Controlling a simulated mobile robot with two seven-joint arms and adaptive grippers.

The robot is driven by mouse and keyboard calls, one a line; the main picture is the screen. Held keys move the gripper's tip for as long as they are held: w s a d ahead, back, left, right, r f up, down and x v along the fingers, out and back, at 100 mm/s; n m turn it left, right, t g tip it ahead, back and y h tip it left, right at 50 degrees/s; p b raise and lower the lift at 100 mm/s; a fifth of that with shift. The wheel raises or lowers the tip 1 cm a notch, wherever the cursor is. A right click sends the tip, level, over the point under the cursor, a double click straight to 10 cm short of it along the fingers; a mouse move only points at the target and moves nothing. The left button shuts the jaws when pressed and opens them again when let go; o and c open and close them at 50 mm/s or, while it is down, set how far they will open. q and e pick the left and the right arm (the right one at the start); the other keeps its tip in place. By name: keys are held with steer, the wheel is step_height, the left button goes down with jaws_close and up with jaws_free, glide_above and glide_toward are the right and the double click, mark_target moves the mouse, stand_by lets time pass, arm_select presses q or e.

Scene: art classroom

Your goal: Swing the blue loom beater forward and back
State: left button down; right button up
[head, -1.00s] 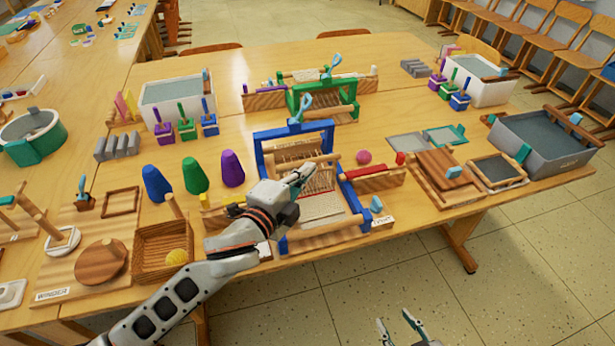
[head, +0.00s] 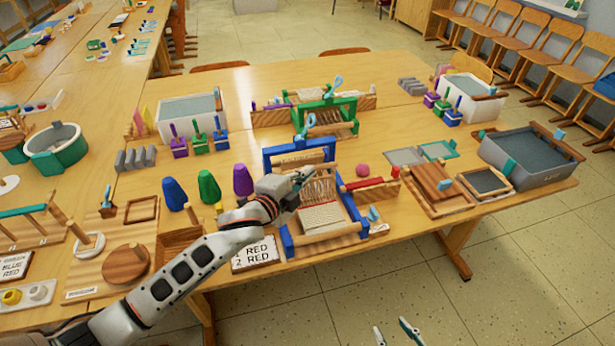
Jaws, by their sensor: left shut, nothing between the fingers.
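The blue loom (head: 353,207) stands near the table's front edge, with pale weaving (head: 322,216) in its frame. Its blue beater (head: 300,147) stands at the back of the loom, with a light blue handle (head: 308,126) on top. My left gripper (head: 308,177) is shut and empty over the loom, in front of the beater's top bar in the picture. It hides part of the loom's middle, and I cannot tell whether it touches the beater. My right gripper (head: 396,334) is at the bottom edge, open and empty, away from the table.
A green loom (head: 325,115) stands behind. Purple, green and blue cones (head: 208,187) stand left of the blue loom. A red-topped wooden block (head: 376,186) and pink ball (head: 362,170) lie at its right.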

arm_select(q)
steer(key=w, duration=0.1)
steer(key=w+a+p, duration=0.1)
steer(key=w, duration=0.1)
steer(key=shift+w+f, duration=0.2)
steer(key=shift+w, duration=0.05)
steer(key=shift+w+a+f+p, duration=0.15)
steer(key=shift+w+p, duration=0.05)
steer(key=shift+w, duration=0.2)
steer(key=shift+w+a+f+p, duration=0.1)
steer(key=shift+w+f+p, duration=0.05)
steer(key=shift+w, duration=0.2)
arm_select(e)
steer(key=r, duration=0.1)
steer(key=w+r, duration=0.1)
steer(key=r, duration=0.1)
steer(key=shift+w+d, duration=0.1)
steer(key=shift+f, duration=0.15)
